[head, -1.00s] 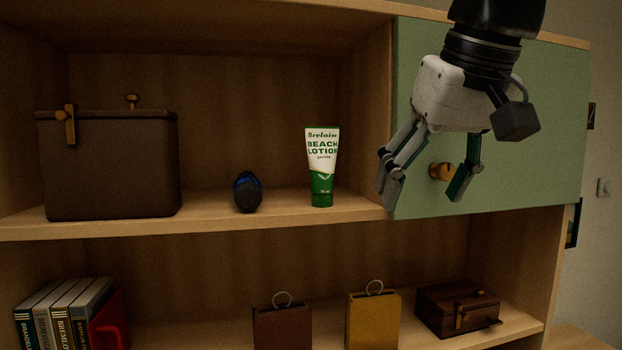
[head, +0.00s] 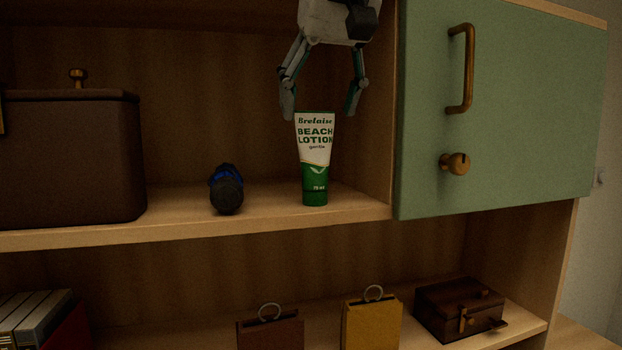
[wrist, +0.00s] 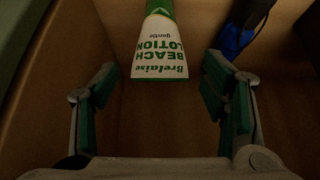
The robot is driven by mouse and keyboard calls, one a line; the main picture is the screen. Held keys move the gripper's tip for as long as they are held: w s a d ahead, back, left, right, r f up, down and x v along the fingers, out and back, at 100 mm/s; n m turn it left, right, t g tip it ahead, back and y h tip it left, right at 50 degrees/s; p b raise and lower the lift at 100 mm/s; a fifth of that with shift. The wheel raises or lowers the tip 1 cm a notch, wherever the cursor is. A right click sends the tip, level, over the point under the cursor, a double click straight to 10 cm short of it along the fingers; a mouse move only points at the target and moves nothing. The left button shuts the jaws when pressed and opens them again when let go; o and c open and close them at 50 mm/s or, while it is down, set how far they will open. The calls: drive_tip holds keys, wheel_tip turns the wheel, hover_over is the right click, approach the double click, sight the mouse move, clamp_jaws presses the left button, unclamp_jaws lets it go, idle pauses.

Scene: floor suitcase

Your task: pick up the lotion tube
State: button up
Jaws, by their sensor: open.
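The lotion tube (head: 315,160), white above and green below with "Beach Lotion" lettering, stands upright on the upper shelf near its right end. My gripper (head: 322,112) is open and points down, its fingertips near the height of the tube's top edge. In the head view the fingers appear on either side of the tube's top. In the wrist view the tube (wrist: 159,45) appears upside down between and beyond the two open fingers (wrist: 160,100), touching neither. How far the gripper is from the tube in depth is hard to tell.
A dark blue-and-black object (head: 227,189) lies left of the tube, and shows in the wrist view (wrist: 240,30). A brown box (head: 70,160) stands further left. The green cabinet door (head: 500,110) is to the right. Bags and a small chest (head: 460,308) stand on the shelf below.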

sight(314, 130)
drive_tip(key=shift+p+x, duration=0.45)
drive_tip(key=shift+x, duration=3.5)
drive_tip(key=shift+w+r, duration=0.1)
drive_tip(key=shift+r, duration=0.05)
drive_tip(key=shift+c, duration=0.6)
clamp_jaws()
